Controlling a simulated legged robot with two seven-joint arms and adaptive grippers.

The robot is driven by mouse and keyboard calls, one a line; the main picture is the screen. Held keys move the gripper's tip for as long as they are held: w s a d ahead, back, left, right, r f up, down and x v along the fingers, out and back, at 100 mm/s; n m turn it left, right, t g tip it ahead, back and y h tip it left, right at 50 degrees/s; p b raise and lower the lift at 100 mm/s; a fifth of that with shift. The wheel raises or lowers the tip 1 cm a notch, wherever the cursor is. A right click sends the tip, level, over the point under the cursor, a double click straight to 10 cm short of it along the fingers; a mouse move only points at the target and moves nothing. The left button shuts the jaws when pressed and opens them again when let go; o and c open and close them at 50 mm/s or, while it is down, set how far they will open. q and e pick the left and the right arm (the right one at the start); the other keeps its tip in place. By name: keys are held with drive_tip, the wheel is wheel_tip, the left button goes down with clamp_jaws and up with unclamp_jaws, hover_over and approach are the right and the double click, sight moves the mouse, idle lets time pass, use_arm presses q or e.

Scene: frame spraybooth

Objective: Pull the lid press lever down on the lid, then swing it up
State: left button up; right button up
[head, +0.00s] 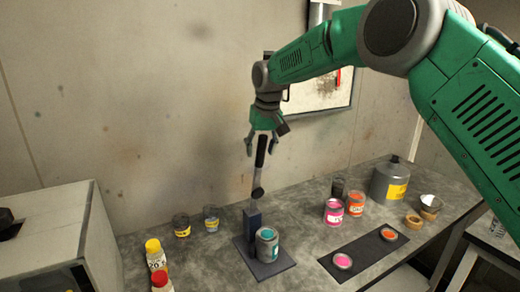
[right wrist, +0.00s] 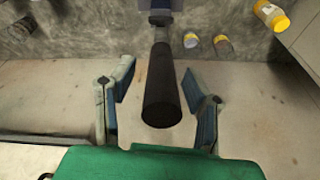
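The lid press has a dark base plate (head: 282,266), a blue-grey post (head: 252,220) and a lever (head: 260,152) with a black grip, standing roughly upright above the post. A grey can with a teal lid (head: 266,234) stands on the plate beside the post. My right gripper (head: 261,142) is at the lever's top end. In the right wrist view the fingers (right wrist: 160,80) are spread open with the black lever grip (right wrist: 160,95) between them, and gaps show on both sides. My left gripper is not in view.
Small jars (head: 211,218) stand left of the press, and yellow- and red-capped bottles (head: 155,255) near a white machine (head: 48,242). To the right are pink (head: 333,213) and orange (head: 355,205) cans, a dark mat (head: 364,258) with two lids, and a large grey can (head: 390,184). A wall stands behind.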

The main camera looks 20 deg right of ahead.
drive_tip(key=shift+r, duration=0.1)
drive_tip(key=shift+s+r, duration=0.1)
drive_tip(key=shift+r, duration=0.1)
drive_tip(key=v, duration=1.1)
drive_tip(key=shift+r, duration=0.15)
